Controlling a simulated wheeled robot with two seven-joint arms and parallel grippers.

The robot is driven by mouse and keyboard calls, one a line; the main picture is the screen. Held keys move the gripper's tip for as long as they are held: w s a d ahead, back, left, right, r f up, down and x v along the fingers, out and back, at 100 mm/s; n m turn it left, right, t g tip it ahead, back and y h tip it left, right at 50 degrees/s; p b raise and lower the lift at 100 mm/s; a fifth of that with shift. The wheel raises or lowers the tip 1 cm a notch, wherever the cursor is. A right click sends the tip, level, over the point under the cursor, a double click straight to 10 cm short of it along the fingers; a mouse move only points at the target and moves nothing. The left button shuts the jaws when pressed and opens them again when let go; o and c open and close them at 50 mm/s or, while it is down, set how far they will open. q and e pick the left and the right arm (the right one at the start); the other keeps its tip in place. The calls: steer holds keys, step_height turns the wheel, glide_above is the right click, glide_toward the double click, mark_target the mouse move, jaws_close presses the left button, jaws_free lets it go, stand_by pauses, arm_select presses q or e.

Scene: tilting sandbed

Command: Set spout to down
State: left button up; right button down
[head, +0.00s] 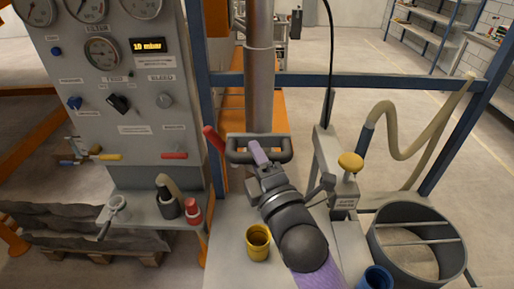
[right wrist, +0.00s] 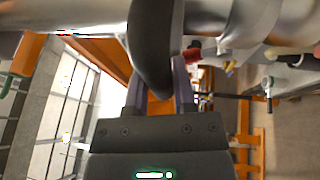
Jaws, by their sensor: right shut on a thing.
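A grey vertical pipe (head: 259,90), which looks like the spout, comes down from the top middle of the head view. A dark loop-shaped handle (head: 281,156) sits across its lower part. My right gripper (head: 258,155) is shut on this handle, with a purple finger against the bar. In the right wrist view the dark curved bar (right wrist: 154,50) runs between the two fingers of my right gripper (right wrist: 159,90). The pipe's lower end is hidden behind the handle and my arm. My left gripper is not in view.
A red lever (head: 214,139) stands just left of the handle. A gauge panel (head: 135,105) is at left. A yellow cup (head: 257,243) and blue cup (head: 376,279) stand near the front. A yellow-knobbed device (head: 349,163) and round drum (head: 419,207) are at right.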

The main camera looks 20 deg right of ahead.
step_height(320, 180, down, 16)
steer(key=b, duration=0.9)
steer(key=shift+r, duration=0.15)
steer(key=shift+c, duration=2.2)
jaws_free()
steer(key=shift+r, duration=0.1)
steer(key=b+v, duration=0.1)
steer(key=v, duration=0.9)
